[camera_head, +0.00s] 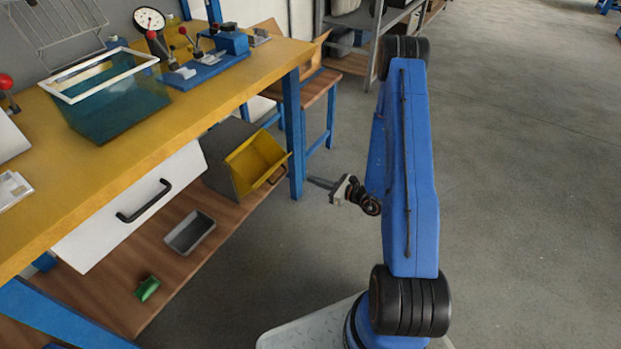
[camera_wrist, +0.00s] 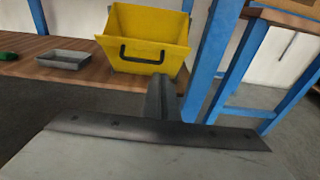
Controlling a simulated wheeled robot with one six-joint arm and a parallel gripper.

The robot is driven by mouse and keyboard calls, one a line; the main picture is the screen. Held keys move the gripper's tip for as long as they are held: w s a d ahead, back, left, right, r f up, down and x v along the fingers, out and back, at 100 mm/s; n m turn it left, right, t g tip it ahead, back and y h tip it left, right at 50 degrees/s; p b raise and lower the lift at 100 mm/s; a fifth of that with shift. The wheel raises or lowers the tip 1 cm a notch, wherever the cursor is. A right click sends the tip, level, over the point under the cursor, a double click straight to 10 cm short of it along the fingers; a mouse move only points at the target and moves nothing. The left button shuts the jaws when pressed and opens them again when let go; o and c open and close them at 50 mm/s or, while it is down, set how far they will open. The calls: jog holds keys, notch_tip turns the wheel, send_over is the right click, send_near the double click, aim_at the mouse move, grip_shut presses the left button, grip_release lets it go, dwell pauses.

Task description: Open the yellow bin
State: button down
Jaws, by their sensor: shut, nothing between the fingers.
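The yellow bin (camera_head: 257,160) sits at the right end of the bench's lower shelf, in front of a grey housing (camera_head: 222,152). It leans outward from the housing, and its inside shows from above. In the wrist view the yellow bin (camera_wrist: 150,30) is ahead, with a dark handle (camera_wrist: 142,54) across its front. My gripper (camera_head: 318,183) is to the right of the bin and apart from it, past the blue bench leg. In the wrist view my gripper's fingers (camera_wrist: 161,92) are together and empty, pointing toward the bin, below its handle.
A blue bench leg (camera_head: 294,135) stands between my gripper and the bin's right side. A white drawer (camera_head: 130,205) hangs under the yellow worktop (camera_head: 150,135). A grey tray (camera_head: 189,232) and a green object (camera_head: 147,288) lie on the lower shelf. The floor at right is clear.

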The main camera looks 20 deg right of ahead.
send_near(282, 164)
jog(key=f, duration=0.1)
jog(key=w+a+f, duration=0.1)
jog(key=shift+a+f, duration=0.3)
jog(key=shift+w+a+r, duration=0.45)
jog(key=shift+w+r, duration=0.15)
jog(key=shift+w, duration=0.15)
jog(key=shift+w+a+r, duration=0.5)
jog(key=shift+w+r, duration=0.1)
jog(key=shift+w, duration=0.15)
jog(key=shift+w+a+r, duration=0.35)
jog(key=shift+w+r, duration=0.15)
jog(key=shift+r, duration=0.15)
